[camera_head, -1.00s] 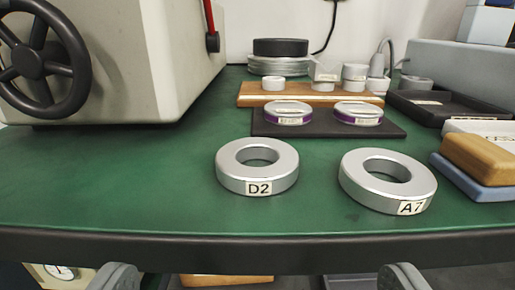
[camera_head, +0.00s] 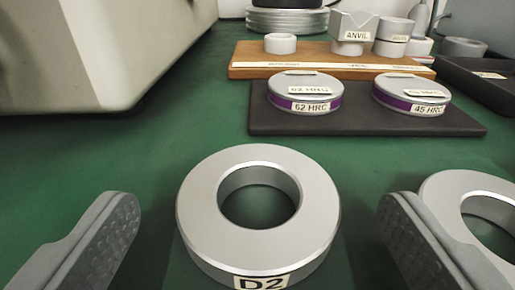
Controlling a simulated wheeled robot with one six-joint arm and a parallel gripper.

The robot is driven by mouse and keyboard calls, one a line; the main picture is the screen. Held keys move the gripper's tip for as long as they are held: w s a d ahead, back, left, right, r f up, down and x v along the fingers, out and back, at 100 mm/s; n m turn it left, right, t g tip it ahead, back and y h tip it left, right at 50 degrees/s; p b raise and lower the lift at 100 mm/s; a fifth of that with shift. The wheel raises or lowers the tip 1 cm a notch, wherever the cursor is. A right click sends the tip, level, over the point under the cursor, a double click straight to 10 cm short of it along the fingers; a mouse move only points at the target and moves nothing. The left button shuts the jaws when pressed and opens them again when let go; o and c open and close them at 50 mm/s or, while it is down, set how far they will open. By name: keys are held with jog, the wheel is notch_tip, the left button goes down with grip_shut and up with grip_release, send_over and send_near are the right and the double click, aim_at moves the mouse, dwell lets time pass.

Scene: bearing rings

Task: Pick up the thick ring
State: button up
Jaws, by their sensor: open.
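The ring labelled D2 (camera_head: 202,212) is a silver steel ring with a wide hole, lying flat on the green bench top with its label facing me. A second silver ring (camera_head: 447,192), labelled A7 in the earlier view, lies to its right, partly cut off by the frame and partly behind my right finger. D2's side wall looks the taller of the two. My gripper (camera_head: 258,205) is open and empty, with one finger on each side of D2 in the picture and visible gaps to it. Whether the fingertips are down at its height is unclear.
A dark mat (camera_head: 262,123) with two purple-banded test blocks (camera_head: 305,91) lies behind the rings. Behind it is a wooden stand (camera_head: 245,62) with small parts and a V-shaped anvil (camera_head: 352,30). A machine housing (camera_head: 75,60) stands at left. A black tray (camera_head: 475,85) is at right.

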aim_at(258, 203)
jog(key=shift+w+f, duration=0.2)
jog(key=shift+w, duration=0.9)
jog(key=c, duration=1.3)
